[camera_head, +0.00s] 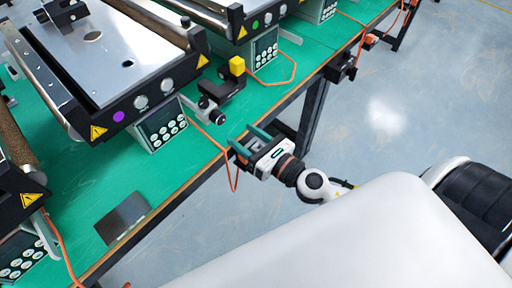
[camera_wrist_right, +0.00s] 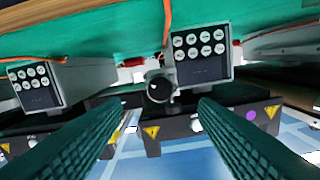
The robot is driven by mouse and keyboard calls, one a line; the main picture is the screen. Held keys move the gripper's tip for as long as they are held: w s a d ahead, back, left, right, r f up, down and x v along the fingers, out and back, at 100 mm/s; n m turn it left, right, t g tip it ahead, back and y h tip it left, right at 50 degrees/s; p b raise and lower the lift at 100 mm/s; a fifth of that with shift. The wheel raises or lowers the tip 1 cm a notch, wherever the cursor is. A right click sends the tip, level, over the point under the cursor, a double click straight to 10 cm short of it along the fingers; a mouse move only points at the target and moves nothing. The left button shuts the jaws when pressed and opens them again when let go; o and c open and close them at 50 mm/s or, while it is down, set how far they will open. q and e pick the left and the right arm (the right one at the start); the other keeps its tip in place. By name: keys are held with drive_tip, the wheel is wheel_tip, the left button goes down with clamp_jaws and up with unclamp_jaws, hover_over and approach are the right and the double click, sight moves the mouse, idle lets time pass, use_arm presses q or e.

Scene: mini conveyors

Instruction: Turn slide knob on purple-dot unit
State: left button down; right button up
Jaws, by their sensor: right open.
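The purple-dot unit (camera_head: 80,60) is a black-framed conveyor with a silver top plate. Its purple dot (camera_head: 118,116) sits on the front panel beside two pale round knobs (camera_head: 140,102); the dot also shows in the right wrist view (camera_wrist_right: 250,115). A black round knob (camera_head: 204,103) sticks out toward my right gripper, near the unit's right corner; it also shows in the right wrist view (camera_wrist_right: 160,88). My right gripper (camera_head: 246,138) is open and empty, its green fingers pointing at this knob but apart from it. In the wrist view the knob appears between the fingertips.
A keypad box (camera_head: 161,125) stands under the unit, left of the knob. A yellow block (camera_head: 237,66) tops a black bracket behind it. Orange cables (camera_head: 236,172) hang over the green table edge. A dark flat plate (camera_head: 122,216) lies at front left. Other units stand on both sides.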

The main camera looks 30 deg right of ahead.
drive_tip(key=shift+b+v, duration=0.7)
drive_tip(key=shift+v, duration=1.1)
drive_tip(key=s+d+f+m+g+h, duration=0.25)
drive_tip(key=f+m, duration=0.35)
drive_tip(key=f, duration=0.5)
drive_tip(key=s+d+f+m+g+h, duration=0.1)
drive_tip(key=d+f+m+g+h, duration=0.15)
drive_tip(key=f+m, duration=0.6)
drive_tip(key=s+d+f+m+g+h, duration=0.15)
drive_tip(key=d+f+m, duration=0.25)
drive_tip(key=f, duration=0.9)
drive_tip(key=s+a+f+m+g, duration=0.2)
drive_tip(key=s+f+m+g, duration=0.2)
drive_tip(key=s+f+m, duration=0.4)
drive_tip(key=s+a+f+m+g, duration=0.2)
drive_tip(key=s+f+m+g, duration=0.3)
drive_tip(key=s, duration=1.3)
wheel_tip(320, 180, down, 7)
drive_tip(key=m, duration=0.4)
drive_tip(key=shift+a+f, duration=0.25)
drive_tip(key=shift+a, duration=0.05)
